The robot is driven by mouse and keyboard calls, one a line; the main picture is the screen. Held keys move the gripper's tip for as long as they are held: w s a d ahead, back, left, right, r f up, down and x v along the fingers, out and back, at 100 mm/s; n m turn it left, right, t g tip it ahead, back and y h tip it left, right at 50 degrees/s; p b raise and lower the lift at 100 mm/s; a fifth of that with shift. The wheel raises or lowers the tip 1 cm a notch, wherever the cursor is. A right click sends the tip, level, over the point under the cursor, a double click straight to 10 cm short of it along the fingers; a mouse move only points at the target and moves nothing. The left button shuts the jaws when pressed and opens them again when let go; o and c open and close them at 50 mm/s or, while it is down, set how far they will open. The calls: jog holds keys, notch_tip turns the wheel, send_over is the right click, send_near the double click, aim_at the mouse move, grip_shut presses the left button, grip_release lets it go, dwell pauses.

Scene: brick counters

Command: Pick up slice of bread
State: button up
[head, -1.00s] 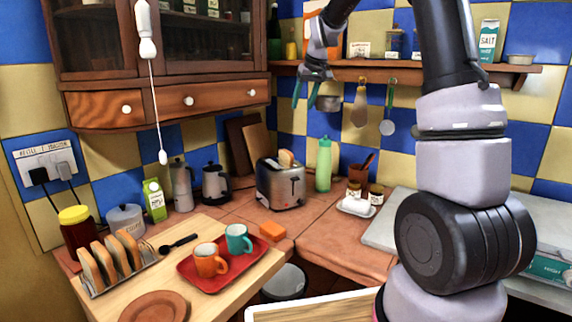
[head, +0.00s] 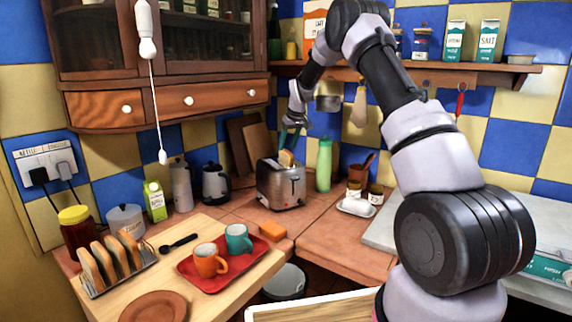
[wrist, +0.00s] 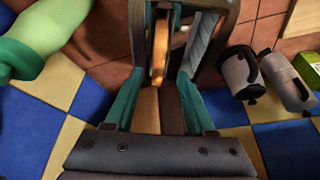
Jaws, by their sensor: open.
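A slice of bread (head: 286,158) sticks out of the top of the silver toaster (head: 281,187) on the tiled counter. In the wrist view its narrow top edge (wrist: 160,45) shows in one slot of the toaster. My gripper (head: 291,137) is open just above the toaster, with its teal fingers pointing down. In the wrist view the open fingers (wrist: 159,76) are spread to either side of the slice's line, and nothing is held. The lower part of the slice is hidden inside the toaster. More bread slices (head: 106,263) stand in a metal rack on the wooden board at the left.
Wooden boards (head: 238,147) lean on the wall behind the toaster. A red tray (head: 196,276) with two mugs lies in front. The shelf (head: 400,75) runs above at right.

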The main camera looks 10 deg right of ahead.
aim_at(286, 153)
jog(key=x, duration=0.5)
jog(key=shift+w+d+f, duration=0.1)
jog(key=shift+d, duration=0.05)
grip_shut()
